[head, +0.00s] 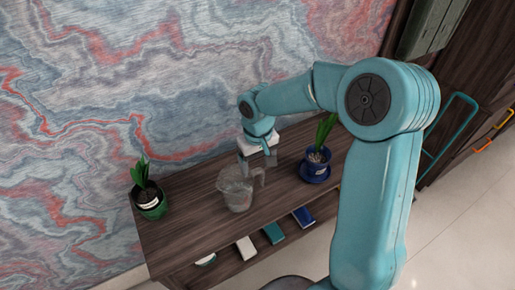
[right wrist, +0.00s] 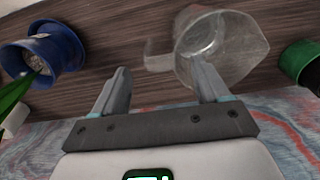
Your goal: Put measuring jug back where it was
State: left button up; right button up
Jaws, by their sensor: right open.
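The measuring jug (head: 236,190) is clear and see-through. It stands upright on the dark wooden shelf top (head: 190,222), with its handle toward the right in the head view. My right gripper (head: 244,166) is just behind the jug, partly hidden by its own wrist. In the right wrist view the jug (right wrist: 222,48) is beyond the fingers, and its handle shows in the gap between the fingertips of my open right gripper (right wrist: 160,66). One finger overlaps the jug's body in the picture; I cannot tell whether it touches. My left gripper is not in view.
A plant in a blue pot (head: 316,165) stands right of the jug, and a plant in a green pot (head: 150,200) stands at the left end. Books (head: 273,232) lie on the lower shelf. A marbled wall (head: 110,90) rises close behind.

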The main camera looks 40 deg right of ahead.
notch_tip(320, 180, up, 8)
dwell(0.5)
jog(key=shift+s, duration=0.15)
